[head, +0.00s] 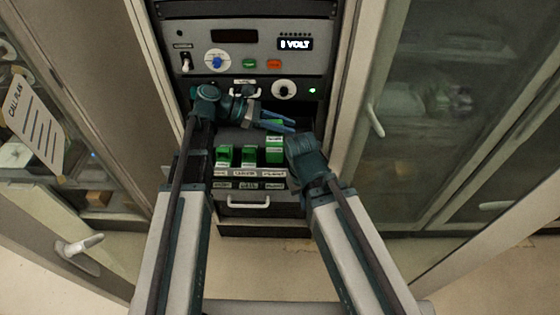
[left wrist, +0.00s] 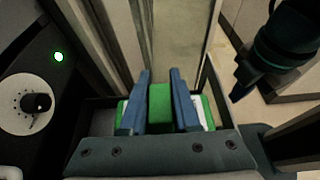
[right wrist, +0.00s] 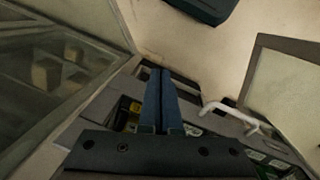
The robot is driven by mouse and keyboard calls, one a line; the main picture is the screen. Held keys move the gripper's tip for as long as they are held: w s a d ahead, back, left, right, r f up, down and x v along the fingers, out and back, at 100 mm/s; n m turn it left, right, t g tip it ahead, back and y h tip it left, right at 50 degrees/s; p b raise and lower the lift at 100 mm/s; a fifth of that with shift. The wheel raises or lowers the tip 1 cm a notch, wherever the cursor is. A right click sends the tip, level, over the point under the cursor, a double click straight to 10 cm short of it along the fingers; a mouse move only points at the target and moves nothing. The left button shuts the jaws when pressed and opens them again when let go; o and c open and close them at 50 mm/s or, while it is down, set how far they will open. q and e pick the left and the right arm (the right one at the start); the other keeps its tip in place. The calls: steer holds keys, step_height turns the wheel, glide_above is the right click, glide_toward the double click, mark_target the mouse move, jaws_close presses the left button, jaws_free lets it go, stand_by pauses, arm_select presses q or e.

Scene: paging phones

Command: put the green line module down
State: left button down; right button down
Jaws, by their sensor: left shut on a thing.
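The green line module (left wrist: 160,106) is between the blue fingers of my left gripper (left wrist: 158,75) in the left wrist view. In the head view my left gripper (head: 290,126) is shut on it, above the shelf of the rack and below the control panel; only a little green shows at the fingers. My right gripper (right wrist: 161,72) is shut with its fingers together and nothing between them. In the head view the right gripper's body (head: 305,158) is beside the shelf's right end, and its fingertips are hidden.
Green modules stand on the labelled shelf: left (head: 224,156), middle (head: 249,156) and right (head: 274,150). The control panel (head: 257,40) has knobs and a lit display. A drawer handle (head: 248,203) is below. Cabinet doors stand on both sides.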

arm_select(q)
step_height(320, 180, down, 9)
steer(key=b, duration=0.8)
steer(key=shift+f+b, duration=0.2)
steer(key=shift+b, duration=0.2)
steer(key=shift+f, duration=0.1)
steer(key=shift+s+f+b, duration=0.25)
steer(key=shift+f+b, duration=0.25)
steer(key=shift+b, duration=0.15)
steer(key=c, duration=0.6)
jaws_free()
steer(key=shift+c, duration=0.2)
